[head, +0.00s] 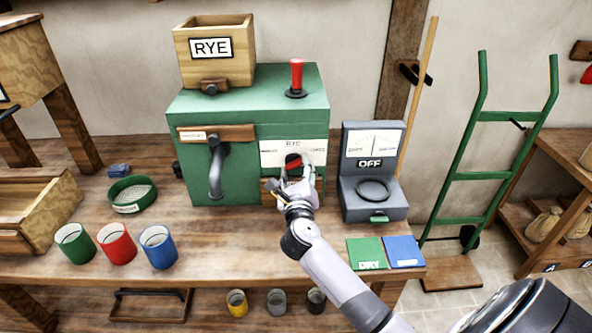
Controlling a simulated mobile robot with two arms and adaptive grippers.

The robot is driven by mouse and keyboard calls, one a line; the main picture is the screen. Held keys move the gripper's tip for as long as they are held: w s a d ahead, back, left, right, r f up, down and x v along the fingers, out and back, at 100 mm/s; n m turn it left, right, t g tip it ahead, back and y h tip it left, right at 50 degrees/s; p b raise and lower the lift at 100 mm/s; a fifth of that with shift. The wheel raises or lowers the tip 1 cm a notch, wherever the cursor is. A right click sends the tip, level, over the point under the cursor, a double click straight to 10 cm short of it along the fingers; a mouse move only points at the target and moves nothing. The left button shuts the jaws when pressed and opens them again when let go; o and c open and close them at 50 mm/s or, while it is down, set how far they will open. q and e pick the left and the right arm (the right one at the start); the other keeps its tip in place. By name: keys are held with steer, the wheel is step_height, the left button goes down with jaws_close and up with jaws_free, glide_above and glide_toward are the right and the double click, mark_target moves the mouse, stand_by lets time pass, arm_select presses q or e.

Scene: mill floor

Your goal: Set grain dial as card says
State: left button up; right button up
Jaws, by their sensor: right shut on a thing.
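The grain dial (293,161), a dark knob with a red part, is on the front of the green machine (225,104), on a white panel (271,156) marked RYE at the top. Small words stand left and right on the panel, too small to read surely. My right gripper (293,177) is at the dial, shut on it, and hides its lower part. The dial's exact pointing is hard to tell. A wooden hopper box (233,70) marked RYE sits on top. A small light label (193,135) on the machine's wooden strip is unreadable. My left gripper is not in view.
Right of the machine stands a grey meter (374,140) reading OFF. Green (366,253) and blue (404,251) cards lie at the bench's front edge; the green reads DRY. Several cups and a green sieve (131,194) stand left. A red-handled lever (297,78) rises from the machine top.

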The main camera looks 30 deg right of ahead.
steer(key=c, duration=0.5)
steer(key=shift+r+n+p, duration=0.1)
steer(key=shift+n+p, duration=0.2)
steer(key=shift+p, duration=0.35)
steer(key=n+p, duration=0.8)
steer(key=p, duration=0.3)
steer(key=shift+r, duration=0.2)
steer(key=shift+a+f+n+p, duration=0.1)
steer(key=shift+f+n+p, duration=0.1)
steer(key=shift+n+p, duration=1.2)
steer(key=shift+n, duration=0.3)
steer(key=o, duration=1.2)
steer(key=shift+c, duration=0.2)
